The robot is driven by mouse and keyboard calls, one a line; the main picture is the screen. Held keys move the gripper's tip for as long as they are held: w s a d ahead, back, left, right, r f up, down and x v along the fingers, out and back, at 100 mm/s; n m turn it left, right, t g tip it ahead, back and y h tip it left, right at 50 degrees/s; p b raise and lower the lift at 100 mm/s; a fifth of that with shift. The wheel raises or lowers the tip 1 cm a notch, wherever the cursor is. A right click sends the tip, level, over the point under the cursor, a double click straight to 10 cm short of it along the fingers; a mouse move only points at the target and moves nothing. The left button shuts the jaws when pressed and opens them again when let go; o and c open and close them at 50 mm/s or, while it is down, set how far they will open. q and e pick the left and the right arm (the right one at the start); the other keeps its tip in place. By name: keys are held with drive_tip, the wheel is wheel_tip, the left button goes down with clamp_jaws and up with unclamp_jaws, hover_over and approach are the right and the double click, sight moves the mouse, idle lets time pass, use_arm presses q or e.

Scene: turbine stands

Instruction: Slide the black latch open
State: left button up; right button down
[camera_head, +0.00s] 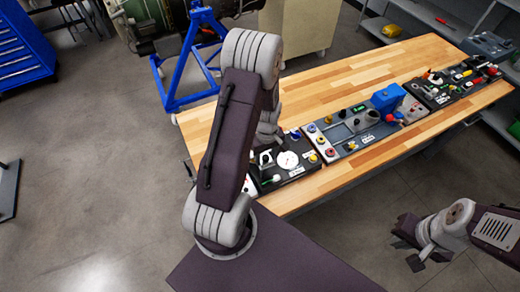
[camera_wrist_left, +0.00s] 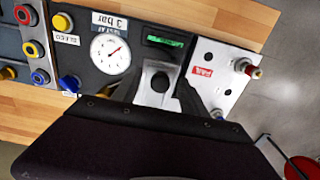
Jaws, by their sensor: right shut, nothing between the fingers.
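The black latch, seen as a dark knob (camera_wrist_left: 160,82) on a silver bracket, sits on a dark panel between the pressure gauge and a white plate. My left gripper (camera_wrist_left: 161,96) is open, with one dark finger on either side of the bracket; contact cannot be told. In the head view, my left arm hides most of that gripper, and the silver bracket (camera_head: 266,157) shows only partly beside the arm. My right gripper (camera_head: 411,244) is shut and empty, low at the right over the floor, away from the table.
A round gauge (camera_wrist_left: 110,50) labelled 3 bar, a green display (camera_wrist_left: 164,41) and a blue knob (camera_wrist_left: 69,83) surround the latch. The white plate (camera_wrist_left: 222,75) carries a red fitting. More panels (camera_head: 360,130) line the wooden table (camera_head: 320,90); its far half is clear.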

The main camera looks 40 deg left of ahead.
sight(266, 157)
use_arm(q)
drive_tip(key=shift+o, duration=0.8)
wheel_tip(266, 157, up, 7)
drive_tip(key=p, duration=0.6)
drive_tip(key=shift+r, duration=0.1)
drive_tip(key=s+d+f+m+t+b, duration=0.1)
drive_tip(key=s+d+f+m+b, duration=0.6)
drive_tip(key=m+b, duration=0.5)
drive_tip(key=d+f+b, duration=0.2)
drive_tip(key=d+b, duration=0.1)
drive_tip(key=b, duration=0.5)
